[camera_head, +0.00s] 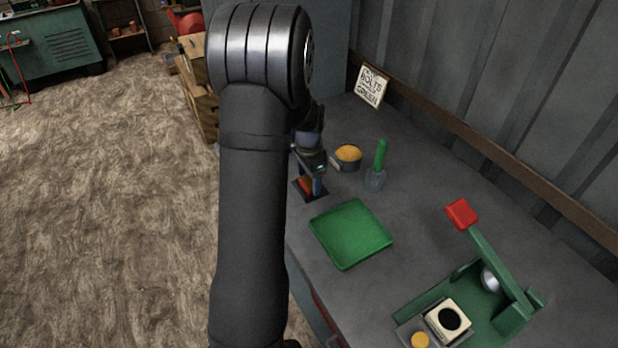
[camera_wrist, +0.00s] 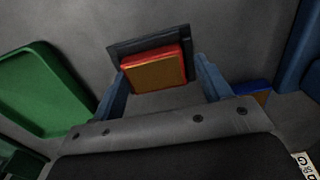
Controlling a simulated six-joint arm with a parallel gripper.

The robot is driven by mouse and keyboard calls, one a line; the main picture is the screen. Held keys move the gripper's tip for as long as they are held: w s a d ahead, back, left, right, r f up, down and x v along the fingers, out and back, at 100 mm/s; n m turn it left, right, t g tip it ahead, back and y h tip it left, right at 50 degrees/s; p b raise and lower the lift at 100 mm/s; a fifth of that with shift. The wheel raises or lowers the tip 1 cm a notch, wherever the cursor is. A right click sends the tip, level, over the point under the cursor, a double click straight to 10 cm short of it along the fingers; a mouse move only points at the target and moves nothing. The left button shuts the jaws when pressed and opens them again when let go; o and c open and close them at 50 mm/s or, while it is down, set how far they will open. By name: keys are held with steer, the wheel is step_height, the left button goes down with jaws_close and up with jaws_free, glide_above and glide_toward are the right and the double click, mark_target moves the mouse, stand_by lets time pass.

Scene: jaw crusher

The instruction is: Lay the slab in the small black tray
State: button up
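The slab (camera_wrist: 155,71) is a flat orange-topped block with red sides. In the head view the slab (camera_head: 305,184) appears low over the tray (camera_head: 319,197), beside a blue finger of my gripper (camera_head: 312,186). Whether the slab touches the tray floor cannot be told.
A green tray (camera_head: 351,233) lies nearby on the grey bench. A green jaw crusher with a red-ended lever (camera_head: 500,265) stands farther right. A sign (camera_head: 371,86) leans at the wall.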

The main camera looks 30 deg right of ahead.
mark_target(310, 182)
steer(key=shift+s+f, duration=0.5)
steer(key=shift+f, duration=0.1)
steer(key=shift+r, duration=0.3)
step_height(310, 182, up, 13)
steer(key=shift+w+f, duration=0.15)
steer(key=shift+w, duration=0.1)
step_height(310, 182, down, 12)
steer(key=shift+r, duration=0.1)
steer(key=shift+s+f, duration=0.1)
steer(key=shift+f, duration=0.4)
steer(key=shift+a, duration=0.1)
